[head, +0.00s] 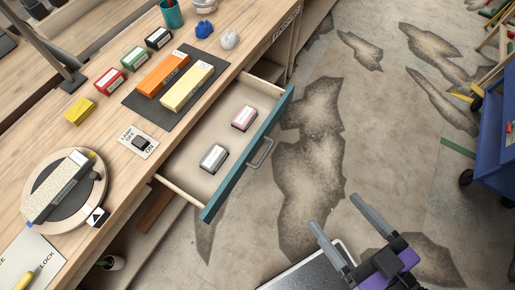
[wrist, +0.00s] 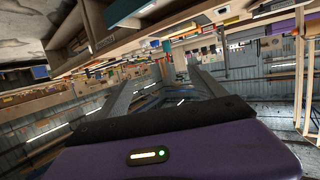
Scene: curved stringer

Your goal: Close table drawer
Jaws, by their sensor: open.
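The table drawer (head: 191,171) is pulled out of the wooden table (head: 139,182) in the head view. Its teal front (head: 233,175) has a grey handle (head: 262,152) and stands clear of the table edge. A pink-and-white block (head: 244,118) and a grey-and-white block (head: 213,158) lie inside. My gripper (head: 341,215) is open and empty, to the lower right of the drawer front and apart from it. In the wrist view my gripper's fingers (wrist: 160,88) point into the room, and a teal panel (wrist: 127,12) shows at the top; I cannot tell whether it is the drawer front.
The tabletop bears a dark mat with an orange block (head: 161,75) and a yellow block (head: 188,87), a round turntable (head: 64,190) and a lamp switch plate (head: 138,142). A blue cart (head: 492,135) stands at the right. The stained floor (head: 380,130) between is open.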

